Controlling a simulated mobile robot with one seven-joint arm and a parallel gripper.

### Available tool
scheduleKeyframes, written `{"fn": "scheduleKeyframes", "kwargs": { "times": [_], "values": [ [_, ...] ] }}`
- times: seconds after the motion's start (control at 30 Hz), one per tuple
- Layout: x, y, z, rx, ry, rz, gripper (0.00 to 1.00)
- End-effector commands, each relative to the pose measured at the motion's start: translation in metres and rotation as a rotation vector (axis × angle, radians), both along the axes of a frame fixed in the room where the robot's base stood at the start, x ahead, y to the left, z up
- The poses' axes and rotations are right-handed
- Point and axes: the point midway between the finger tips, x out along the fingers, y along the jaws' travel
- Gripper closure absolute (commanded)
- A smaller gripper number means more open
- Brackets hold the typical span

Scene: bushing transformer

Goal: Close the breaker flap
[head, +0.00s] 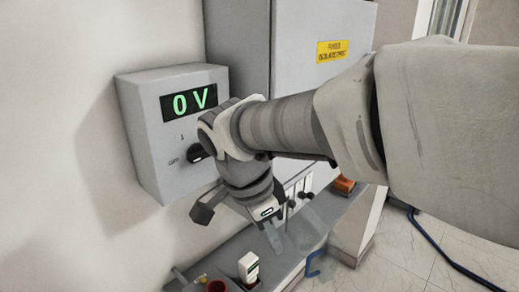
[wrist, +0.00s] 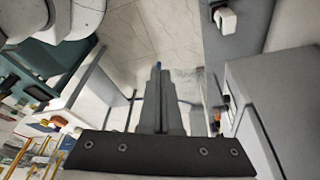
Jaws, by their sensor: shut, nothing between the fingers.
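The breakers (head: 297,190) show as a row of white and black parts low on the grey cabinet, partly hidden behind my wrist. A pale see-through panel (head: 308,228) hangs out below them beside my fingers; it looks like the breaker flap, swung down and open. My gripper (head: 274,238) points down just left of this panel; I cannot tell whether they touch. In the wrist view my gripper's two dark fingers (wrist: 159,72) are together with nothing between them. I cannot make out the flap clearly in the wrist view.
A grey meter box (head: 150,120) reading 0 V, with a black knob (head: 201,152), is on the wall at left. The grey ledge (head: 215,262) below holds a white device (head: 249,267) and a red cup (head: 217,286). An orange object (head: 345,185) lies farther right.

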Motion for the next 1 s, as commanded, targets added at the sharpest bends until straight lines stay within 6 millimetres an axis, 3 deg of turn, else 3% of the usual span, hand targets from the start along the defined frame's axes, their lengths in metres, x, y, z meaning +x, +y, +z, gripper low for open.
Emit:
{"fn": "scheduleKeyframes", "kwargs": {
  "times": [0.2, 0.37, 0.57, 0.9, 1.0],
  "values": [
    [0.009, 0.022, 0.000, -0.058, -0.035, -0.166, 1.00],
    [0.011, 0.024, -0.004, -0.068, -0.046, -0.204, 1.00],
    [0.012, 0.013, -0.031, -0.071, -0.042, -0.205, 1.00],
    [0.016, -0.013, -0.097, -0.070, -0.042, -0.205, 1.00],
    [0.020, -0.030, -0.092, -0.066, -0.047, -0.208, 1.00]
  ]
}}
